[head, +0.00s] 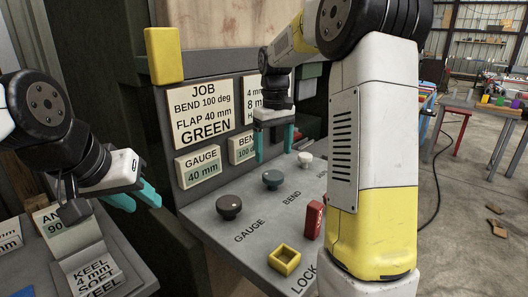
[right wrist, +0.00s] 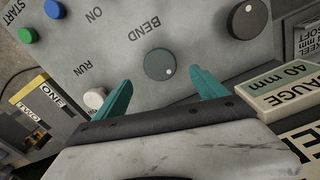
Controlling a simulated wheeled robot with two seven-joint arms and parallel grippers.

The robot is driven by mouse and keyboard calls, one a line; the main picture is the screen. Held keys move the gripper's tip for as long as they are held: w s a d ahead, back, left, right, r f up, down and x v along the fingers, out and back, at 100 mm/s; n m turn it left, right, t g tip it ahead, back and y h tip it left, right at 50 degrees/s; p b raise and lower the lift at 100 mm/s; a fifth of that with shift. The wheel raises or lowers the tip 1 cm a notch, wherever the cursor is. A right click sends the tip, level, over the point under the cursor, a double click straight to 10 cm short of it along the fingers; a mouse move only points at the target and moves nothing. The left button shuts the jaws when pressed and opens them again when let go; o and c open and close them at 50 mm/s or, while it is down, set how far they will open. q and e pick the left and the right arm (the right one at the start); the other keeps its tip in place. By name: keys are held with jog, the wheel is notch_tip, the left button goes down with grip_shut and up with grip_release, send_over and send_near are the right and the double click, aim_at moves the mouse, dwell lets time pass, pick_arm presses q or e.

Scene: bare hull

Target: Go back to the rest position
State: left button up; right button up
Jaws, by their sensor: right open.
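My right gripper (head: 275,146) hangs over the sloped control panel (head: 205,218) in the head view, fingers pointing down and apart with nothing between them. In the right wrist view its two teal fingers (right wrist: 162,90) are spread, with the grey BEND knob (right wrist: 158,64) beyond the gap. The BEND knob (head: 272,179) also shows in the head view, below the fingers; I see no contact. My left gripper (head: 140,203) is at the left, its teal fingers apart and empty, above a small desk with label cards. Part of the left wrist is cut by nearby links.
The panel also bears a dark GAUGE knob (head: 229,206), a pale knob (head: 305,160), a red block (head: 314,220) and a yellow square socket (head: 284,260). A JOB card (head: 201,112) stands behind. My right forearm covers the panel's right part.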

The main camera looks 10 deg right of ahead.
jog(key=s+a+r+m+t+y, duration=0.1)
jog(key=s+m+t, duration=0.1)
jog(key=s, duration=1)
jog(key=s+a+r+m+t+y, duration=0.1)
jog(key=s+t, duration=0.3)
jog(key=s, duration=0.8)
jog(key=shift+s+r+m, duration=0.2)
jog(key=shift+r+m, duration=0.3)
jog(key=shift+r, duration=0.3)
